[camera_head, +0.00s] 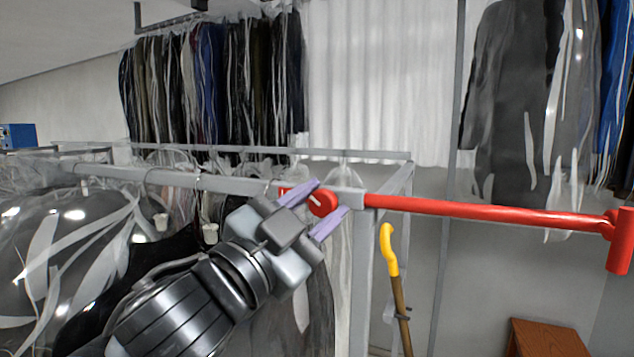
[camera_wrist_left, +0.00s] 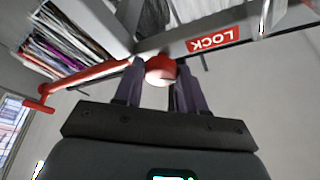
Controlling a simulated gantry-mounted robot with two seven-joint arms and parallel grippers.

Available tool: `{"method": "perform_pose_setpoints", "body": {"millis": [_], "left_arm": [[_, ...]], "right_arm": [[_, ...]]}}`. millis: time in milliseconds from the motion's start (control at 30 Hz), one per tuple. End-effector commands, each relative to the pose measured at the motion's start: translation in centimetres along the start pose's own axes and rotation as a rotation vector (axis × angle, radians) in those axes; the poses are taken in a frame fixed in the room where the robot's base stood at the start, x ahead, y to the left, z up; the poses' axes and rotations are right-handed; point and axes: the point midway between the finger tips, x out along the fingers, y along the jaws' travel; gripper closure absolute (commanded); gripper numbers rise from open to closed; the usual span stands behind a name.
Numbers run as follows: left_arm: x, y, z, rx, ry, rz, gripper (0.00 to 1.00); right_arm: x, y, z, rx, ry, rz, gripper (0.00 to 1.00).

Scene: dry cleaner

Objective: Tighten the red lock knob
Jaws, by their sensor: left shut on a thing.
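The red lock knob (camera_head: 323,202) is round and sits on the grey rail (camera_head: 235,184), close to where the red bar (camera_head: 480,210) begins. My left gripper (camera_head: 322,207) has its two purple fingers on either side of the knob, shut on it. In the left wrist view the knob (camera_wrist_left: 160,70) lies between the fingertips, under the rail. A red label reading LOCK (camera_wrist_left: 213,39) is on the rail beside it. The red bar ends in a red cross handle (camera_head: 619,240) at the right. My right gripper is not in view.
Plastic-covered garments (camera_head: 90,240) hang below the rail at the left. More bagged clothes (camera_head: 215,80) hang behind, and others (camera_head: 510,100) at the right. A cane with a yellow handle (camera_head: 389,250) stands right of the gripper. A brown wooden piece (camera_head: 545,338) is at the lower right.

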Motion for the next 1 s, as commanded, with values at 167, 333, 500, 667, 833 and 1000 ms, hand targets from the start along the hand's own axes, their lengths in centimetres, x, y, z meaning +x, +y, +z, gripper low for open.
{"method": "perform_pose_setpoints", "body": {"millis": [167, 333, 500, 667, 833, 1000], "left_arm": [[0.1, -0.5, -0.4, 0.160, -0.002, 0.063, 0.90], [0.1, -0.5, -0.3, 0.308, -0.002, 0.125, 0.90], [0.1, -0.5, -0.3, 0.457, -0.001, 0.187, 0.90], [0.1, -0.4, -0.3, 0.587, -0.001, 0.241, 0.90], [0.1, -0.4, -0.3, 0.704, 0.000, 0.288, 0.90], [0.0, -0.3, -0.3, 0.789, 0.001, 0.324, 0.90]], "right_arm": [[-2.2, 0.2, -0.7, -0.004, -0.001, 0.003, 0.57], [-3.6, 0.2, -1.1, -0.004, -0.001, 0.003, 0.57], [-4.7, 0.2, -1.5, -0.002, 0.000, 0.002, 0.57], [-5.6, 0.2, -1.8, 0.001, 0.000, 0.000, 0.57], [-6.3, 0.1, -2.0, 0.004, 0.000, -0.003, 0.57], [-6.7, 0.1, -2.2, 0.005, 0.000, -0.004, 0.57]]}}
